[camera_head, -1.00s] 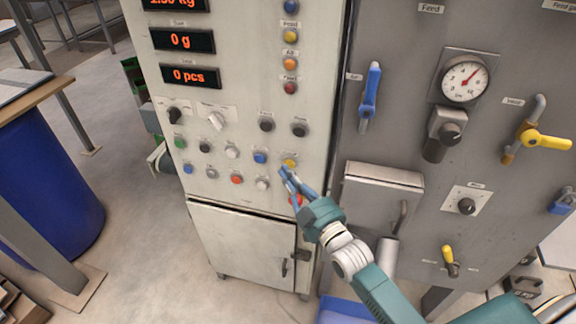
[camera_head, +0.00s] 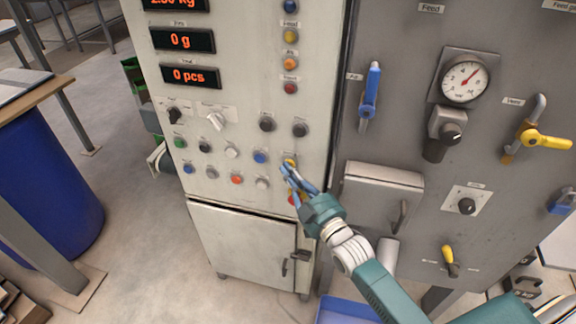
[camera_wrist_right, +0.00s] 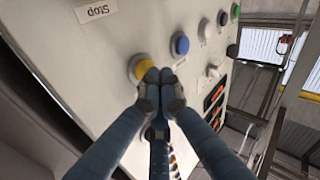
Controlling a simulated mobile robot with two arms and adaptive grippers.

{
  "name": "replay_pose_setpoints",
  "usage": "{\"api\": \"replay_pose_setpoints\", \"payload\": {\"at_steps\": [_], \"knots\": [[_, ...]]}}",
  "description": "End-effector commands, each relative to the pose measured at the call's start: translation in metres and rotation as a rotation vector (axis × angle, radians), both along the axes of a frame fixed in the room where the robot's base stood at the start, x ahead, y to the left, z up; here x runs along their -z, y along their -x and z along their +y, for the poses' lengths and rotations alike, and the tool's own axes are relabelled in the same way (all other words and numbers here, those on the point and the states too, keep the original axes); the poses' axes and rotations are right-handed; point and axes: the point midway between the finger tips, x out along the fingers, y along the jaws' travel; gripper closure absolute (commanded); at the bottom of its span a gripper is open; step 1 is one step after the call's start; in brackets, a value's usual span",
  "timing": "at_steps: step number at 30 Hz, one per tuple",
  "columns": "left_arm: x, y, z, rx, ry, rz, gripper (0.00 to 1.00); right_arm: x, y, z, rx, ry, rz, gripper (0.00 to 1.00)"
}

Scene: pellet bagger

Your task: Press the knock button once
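A yellow button (camera_head: 290,159) sits at the right end of a button row on the pale control panel. It also shows in the right wrist view (camera_wrist_right: 141,67), a round cap in a metal ring. Its label is hidden or too small to read, so I cannot tell if it is the knock button. My right gripper (camera_head: 285,171) has its blue-grey fingertips together, with nothing between them. In the right wrist view the fingertips (camera_wrist_right: 160,88) overlap the yellow button's lower edge. I cannot tell whether they touch it. My left gripper is not in view.
A blue button (camera_head: 260,157) is left of the yellow one, with white, red and black controls around. A metal box (camera_head: 384,190) juts out at the right.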

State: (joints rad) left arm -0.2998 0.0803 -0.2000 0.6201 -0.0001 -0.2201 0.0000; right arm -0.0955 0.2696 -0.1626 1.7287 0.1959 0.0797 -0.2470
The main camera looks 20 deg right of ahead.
Motion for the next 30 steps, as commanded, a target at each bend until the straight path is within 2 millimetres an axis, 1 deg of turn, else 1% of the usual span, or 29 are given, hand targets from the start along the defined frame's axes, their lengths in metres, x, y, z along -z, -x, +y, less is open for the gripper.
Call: {"api": "replay_pose_setpoints", "payload": {"at_steps": [14,24,30], "knots": [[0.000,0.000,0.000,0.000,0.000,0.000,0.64,0.000,-0.003,-0.002,0.000,0.000,0.000,1.00],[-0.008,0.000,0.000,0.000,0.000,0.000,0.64,-0.001,0.008,0.005,0.000,-0.001,0.001,1.00],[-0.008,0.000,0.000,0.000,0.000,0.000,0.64,0.000,0.009,0.006,0.000,0.000,0.000,1.00]]}}
